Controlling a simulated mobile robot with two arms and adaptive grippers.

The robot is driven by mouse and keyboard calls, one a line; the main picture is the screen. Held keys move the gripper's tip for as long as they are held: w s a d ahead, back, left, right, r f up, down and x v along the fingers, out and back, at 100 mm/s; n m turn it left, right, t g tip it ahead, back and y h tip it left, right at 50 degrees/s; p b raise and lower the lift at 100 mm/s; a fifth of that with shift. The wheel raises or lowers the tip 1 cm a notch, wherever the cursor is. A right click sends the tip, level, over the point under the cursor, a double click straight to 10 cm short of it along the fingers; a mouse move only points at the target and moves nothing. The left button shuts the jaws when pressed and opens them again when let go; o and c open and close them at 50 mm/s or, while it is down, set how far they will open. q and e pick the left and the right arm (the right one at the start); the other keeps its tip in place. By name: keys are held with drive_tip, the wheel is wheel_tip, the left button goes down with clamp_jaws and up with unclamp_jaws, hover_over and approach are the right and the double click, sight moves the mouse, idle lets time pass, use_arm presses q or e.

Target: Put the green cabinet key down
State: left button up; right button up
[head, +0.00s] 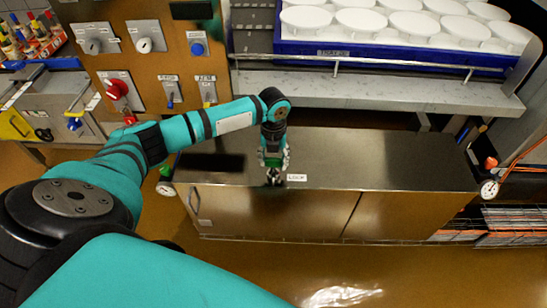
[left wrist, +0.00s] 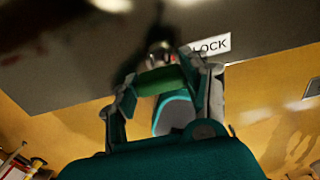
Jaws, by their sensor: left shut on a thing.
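My left gripper (head: 274,170) points down at the front edge of the dark cabinet top (head: 340,160). It is shut on the green cabinet key (head: 272,162), which shows between the fingers in the left wrist view (left wrist: 158,80). A small metal lock (left wrist: 160,52) is just beyond the key in the left wrist view, beside a white LOCK label (head: 297,178). The fingers hide the key's tip, so I cannot tell whether it is in the lock. My right gripper is not in view.
A control panel with switches (head: 145,36) stands at the back left. A blue crate of white moulds (head: 400,62) stands on a shelf behind the cabinet. Round gauges (head: 489,189) hang at the cabinet's sides. The cabinet top's right part is clear.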

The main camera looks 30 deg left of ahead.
use_arm(q)
drive_tip(key=shift+f, duration=0.15)
drive_tip(key=o, duration=1.1)
drive_tip(key=shift+o, duration=0.2)
wheel_tip(320, 180, up, 13)
idle(0.4)
